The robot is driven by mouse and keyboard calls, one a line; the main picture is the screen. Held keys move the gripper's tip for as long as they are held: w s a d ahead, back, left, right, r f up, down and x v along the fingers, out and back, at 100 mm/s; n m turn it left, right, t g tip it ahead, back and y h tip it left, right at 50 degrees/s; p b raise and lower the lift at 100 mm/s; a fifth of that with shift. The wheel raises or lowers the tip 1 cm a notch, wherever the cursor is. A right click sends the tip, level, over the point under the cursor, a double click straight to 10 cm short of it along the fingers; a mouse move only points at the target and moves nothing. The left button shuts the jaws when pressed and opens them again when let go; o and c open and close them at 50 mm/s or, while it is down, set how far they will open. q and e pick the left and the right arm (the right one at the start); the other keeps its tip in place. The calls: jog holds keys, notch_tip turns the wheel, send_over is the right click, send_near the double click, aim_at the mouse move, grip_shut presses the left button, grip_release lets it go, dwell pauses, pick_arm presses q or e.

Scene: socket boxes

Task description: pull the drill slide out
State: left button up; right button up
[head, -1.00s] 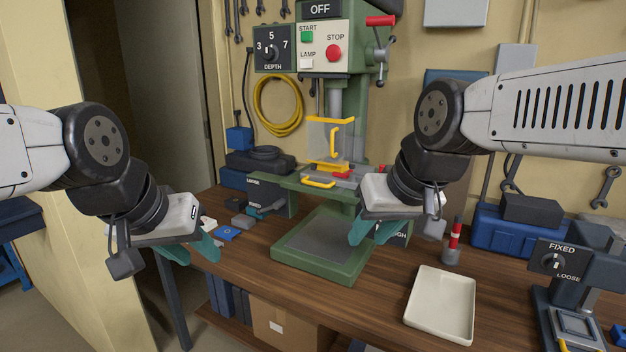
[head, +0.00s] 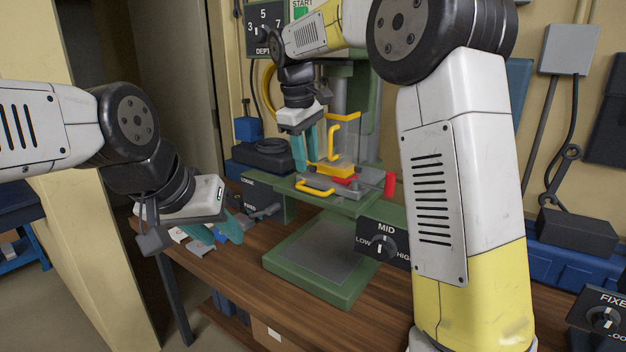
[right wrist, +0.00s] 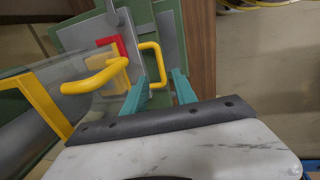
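The drill slide is a grey plate (head: 338,186) on the green drill press, with a yellow loop handle (head: 315,188) at its front. In the right wrist view the slide handle (right wrist: 160,62) shows just ahead of and between my right fingertips, and the grey plate (right wrist: 146,30) lies behind it. My right gripper (head: 305,152) is open and empty, above the slide handle in the head view, pointing down. I cannot tell how far above. My left gripper (head: 226,229) is open and empty, low at the left, near the bench's left end.
A clear guard with a yellow handle (head: 333,143) stands over the slide, close beside my right fingers. The MID dial box (head: 383,246) sits in front at right. My right arm hides much of the right bench.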

aim_at(310, 190)
jog(key=f, duration=0.4)
jog(key=w+f, duration=0.1)
jog(key=f, duration=0.2)
jog(key=shift+d, duration=0.4)
jog(key=shift+c, duration=0.2)
grip_shut()
dwell(0.8)
